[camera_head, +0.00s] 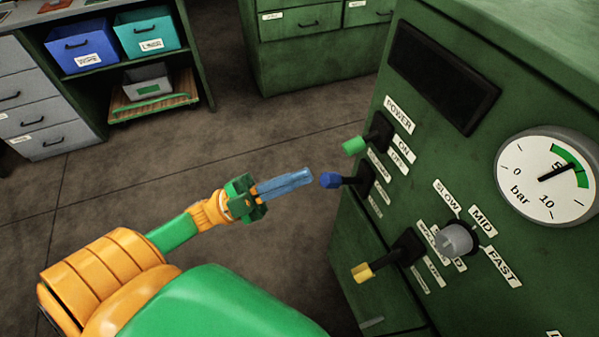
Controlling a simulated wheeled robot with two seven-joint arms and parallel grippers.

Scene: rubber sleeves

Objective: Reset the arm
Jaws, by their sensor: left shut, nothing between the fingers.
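My left arm, orange and green, comes in from the lower left. My left gripper (309,176) has blue fingers that are shut with nothing between them. It points right at the green control panel (365,235), just left of the lever with the blue sleeve (331,180), with a small gap between them. A lever with a green sleeve (354,146) sits above, by the POWER label. A lever with a yellow sleeve (362,273) sits below. My right gripper is not in view.
A grey knob (456,239) with SLOW, MID and FAST labels and a round pressure gauge (545,205) are on the panel. A dark display (443,76) is at its top. Shelves with a blue bin (80,45) and a teal bin (147,32) stand behind. The floor between is clear.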

